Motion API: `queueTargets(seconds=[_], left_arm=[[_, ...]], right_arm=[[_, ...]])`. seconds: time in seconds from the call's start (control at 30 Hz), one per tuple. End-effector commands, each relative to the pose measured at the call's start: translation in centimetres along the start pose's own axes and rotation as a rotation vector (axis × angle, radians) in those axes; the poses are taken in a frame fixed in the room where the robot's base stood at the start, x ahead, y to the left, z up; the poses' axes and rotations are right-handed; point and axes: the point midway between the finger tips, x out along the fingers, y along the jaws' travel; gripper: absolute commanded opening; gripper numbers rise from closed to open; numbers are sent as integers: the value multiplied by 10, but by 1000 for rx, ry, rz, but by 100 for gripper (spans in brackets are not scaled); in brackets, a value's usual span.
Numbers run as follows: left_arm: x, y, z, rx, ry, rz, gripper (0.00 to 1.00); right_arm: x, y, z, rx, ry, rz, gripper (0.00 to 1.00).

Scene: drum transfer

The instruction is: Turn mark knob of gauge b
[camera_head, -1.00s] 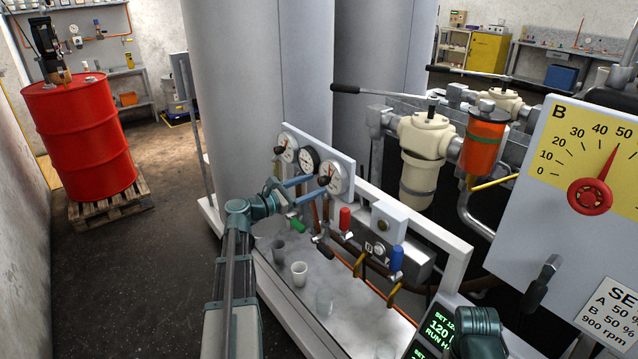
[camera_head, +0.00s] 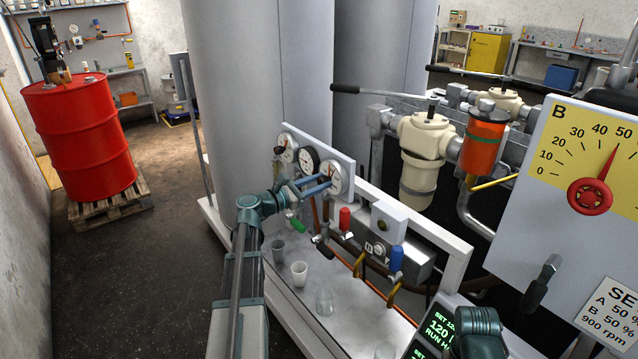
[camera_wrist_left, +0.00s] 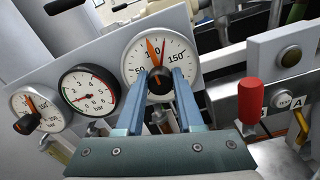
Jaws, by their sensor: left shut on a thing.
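Three round gauges sit in a row on a light panel (camera_head: 345,162). The rightmost gauge (camera_head: 337,174) has a white face and shows large in the left wrist view (camera_wrist_left: 140,58). Its dark central knob (camera_wrist_left: 160,86) carries an orange pointer (camera_wrist_left: 153,50), tilted slightly left of upright, beside a thin red needle near 100. My left gripper (camera_head: 324,181) has its blue fingers on either side of this knob, shut on it. The fingertips hide the knob's sides. The left gauge (camera_wrist_left: 38,108) has a similar dark knob; the middle gauge (camera_wrist_left: 88,90) has none visible.
A red-handled valve (camera_head: 345,218) and a blue-handled one (camera_head: 396,259) stand right of the gauges. A large grey tank (camera_head: 235,90) rises behind.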

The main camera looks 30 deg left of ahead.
Motion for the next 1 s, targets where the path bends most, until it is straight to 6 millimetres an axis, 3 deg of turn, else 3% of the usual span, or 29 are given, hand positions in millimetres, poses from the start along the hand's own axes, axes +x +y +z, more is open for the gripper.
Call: queueTargets(seconds=[0.27,0.7,1.0], left_arm=[[0,0,0,47,0,-1,0],[0,-2,-1,444,0,-2,0],[0,-2,-1,469,1,-2,0]], right_arm=[[0,0,0,0,0,0,0],[1,0,0,0,0,0,0],[1,0,0,0,0,0,0]])
